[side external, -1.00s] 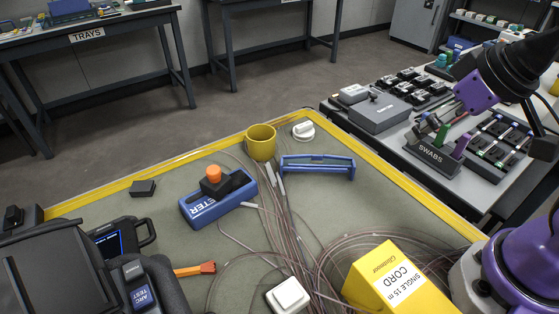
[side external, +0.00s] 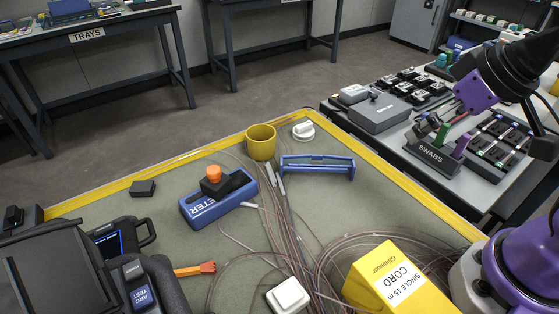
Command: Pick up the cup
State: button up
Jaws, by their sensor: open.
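The yellow cup (side external: 261,143) stands upright on the green-grey mat near the back edge of the work table, its open top facing up. My gripper (side external: 452,107) is at the upper right, above the side bench with the swabs holder. It is open and well apart from the cup, far to its right. Its fingers are small in the picture, and nothing is visibly held between them.
A blue rack (side external: 317,167) and a white round item (side external: 302,130) stand right of the cup. A blue meter (side external: 218,202) is in front left. Loose cables (side external: 290,225) run across the mat near a yellow cord box (side external: 398,283). A yellow rim (side external: 190,163) edges the table.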

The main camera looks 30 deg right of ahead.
jog(key=m+h, duration=0.3)
jog(key=m, duration=0.2)
send_over(261, 137)
jog(key=s+a, duration=0.2)
jog(key=s, duration=0.2)
notch_tip(261, 137, down, 11)
jog(key=shift+s+a+r, duration=0.1)
jog(key=shift+s+a, duration=0.05)
jog(key=shift+t+y, duration=0.3)
jog(key=x, duration=0.6)
jog(key=shift+s, duration=0.1)
jog(key=shift+n, duration=0.3)
jog(key=c, duration=1.2)
